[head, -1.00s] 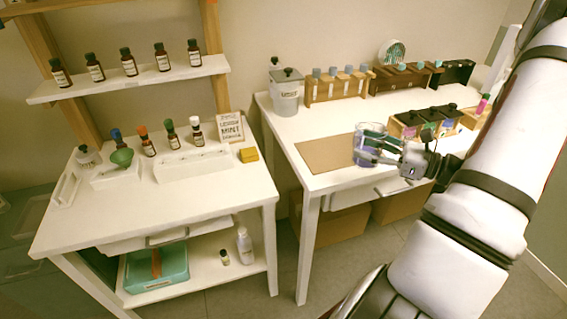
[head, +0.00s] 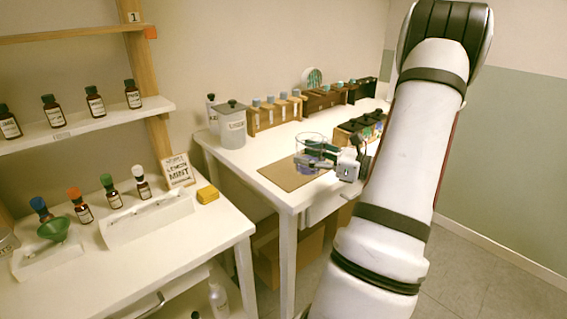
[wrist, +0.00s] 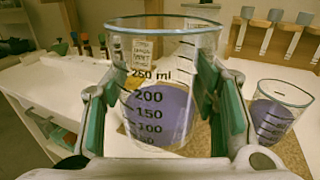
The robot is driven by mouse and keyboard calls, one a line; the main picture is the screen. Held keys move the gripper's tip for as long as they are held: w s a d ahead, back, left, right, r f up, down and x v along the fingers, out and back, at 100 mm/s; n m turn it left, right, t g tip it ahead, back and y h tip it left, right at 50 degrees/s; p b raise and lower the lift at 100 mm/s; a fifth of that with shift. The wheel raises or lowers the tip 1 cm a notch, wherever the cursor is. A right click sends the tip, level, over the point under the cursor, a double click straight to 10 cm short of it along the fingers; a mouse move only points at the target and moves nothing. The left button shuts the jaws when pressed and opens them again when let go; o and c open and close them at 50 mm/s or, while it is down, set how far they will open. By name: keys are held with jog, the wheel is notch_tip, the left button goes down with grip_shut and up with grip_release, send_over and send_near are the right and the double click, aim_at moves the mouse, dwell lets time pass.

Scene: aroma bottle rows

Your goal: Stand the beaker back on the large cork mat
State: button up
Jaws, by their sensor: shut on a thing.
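My gripper (head: 314,162) is shut on a clear glass beaker (head: 309,146), which is upright. In the wrist view the beaker (wrist: 150,55) shows black marks up to 250 ml, between the green pads of my gripper (wrist: 158,110). The large cork mat (head: 284,180) lies at the front of the right table. In the head view the beaker overlaps the mat's back right part; I cannot tell whether it touches it. A smaller beaker with purple in it (wrist: 272,117) stands to the right in the wrist view.
A lidded grey jar (head: 232,128) and a wooden rack of bottles (head: 275,114) stand behind the mat. A dark-topped box (head: 352,130) is right of the beaker. The left table holds a yellow block (head: 208,194) and a white tray (head: 150,217).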

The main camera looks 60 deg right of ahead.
jog(key=w, duration=0.7)
jog(key=shift+d+f, duration=0.25)
jog(key=shift+f, duration=0.05)
jog(key=f, duration=0.1)
jog(key=w+f+b, duration=0.1)
jog(key=f, duration=0.1)
jog(key=shift+d, duration=0.1)
jog(key=shift+f, duration=0.3)
jog(key=shift+f, duration=0.1)
jog(key=o, duration=1.4)
